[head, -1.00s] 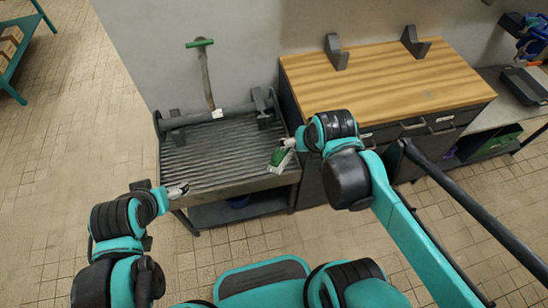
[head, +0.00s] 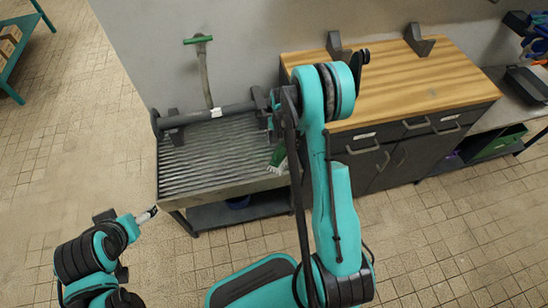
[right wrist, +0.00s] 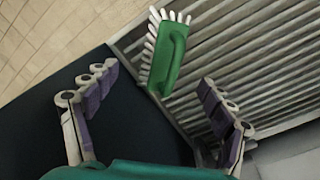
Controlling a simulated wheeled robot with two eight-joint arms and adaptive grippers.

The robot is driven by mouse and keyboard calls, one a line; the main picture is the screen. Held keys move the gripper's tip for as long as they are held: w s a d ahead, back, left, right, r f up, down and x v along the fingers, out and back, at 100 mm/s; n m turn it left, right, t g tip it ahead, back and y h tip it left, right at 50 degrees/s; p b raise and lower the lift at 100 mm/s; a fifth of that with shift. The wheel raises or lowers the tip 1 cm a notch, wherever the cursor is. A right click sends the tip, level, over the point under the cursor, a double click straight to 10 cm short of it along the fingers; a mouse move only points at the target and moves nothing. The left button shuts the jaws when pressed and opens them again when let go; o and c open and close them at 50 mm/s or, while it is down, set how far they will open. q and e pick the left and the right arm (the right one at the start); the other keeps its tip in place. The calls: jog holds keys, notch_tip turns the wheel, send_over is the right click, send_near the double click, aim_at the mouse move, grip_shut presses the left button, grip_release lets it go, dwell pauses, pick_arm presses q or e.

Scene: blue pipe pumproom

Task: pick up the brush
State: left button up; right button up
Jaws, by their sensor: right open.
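The brush (head: 278,157) has a green body and white bristles. It lies at the front right corner of the ribbed grey bench (head: 205,158). In the right wrist view the brush (right wrist: 170,60) lies ahead of and between my spread fingers, close to the bench edge, with bristles along its left and upper sides. My right gripper (right wrist: 154,88) is open and empty, apart from the brush. In the head view its fingers are largely hidden by my arm. My left gripper (head: 147,215) is in front of the bench's left end, away from the brush; its finger gap is unclear.
A wood-topped cabinet (head: 420,80) with drawers stands close on the right. Tiled floor is open at the left.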

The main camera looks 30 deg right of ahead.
aim_at(281, 155)
notch_tip(281, 155, down, 3)
jog(key=shift+f+b, duration=0.1)
jog(key=shift+b, duration=0.45)
jog(key=f+b, duration=0.2)
jog(key=f, duration=0.1)
jog(key=f+b, duration=0.1)
jog(key=f, duration=0.1)
jog(key=shift+w+f, duration=0.25)
jog(key=shift+r, duration=0.15)
jog(key=c, duration=1.4)
jog(key=shift+a+r+p, duration=0.15)
jog(key=shift+r+p, duration=0.35)
jog(key=shift+p, duration=0.1)
jog(key=r+p, duration=0.1)
jog(key=r, duration=0.2)
jog(key=r+p, duration=0.2)
jog(key=r, duration=0.1)
jog(key=shift+a+r, duration=0.2)
jog(key=shift+r, duration=0.05)
jog(key=s+a+p, duration=0.1)
jog(key=a+p, duration=0.3)
jog(key=a, duration=1.5)
jog(key=shift+s+f, duration=0.15)
jog(key=shift+f, duration=0.1)
jog(key=shift+a, duration=0.1)
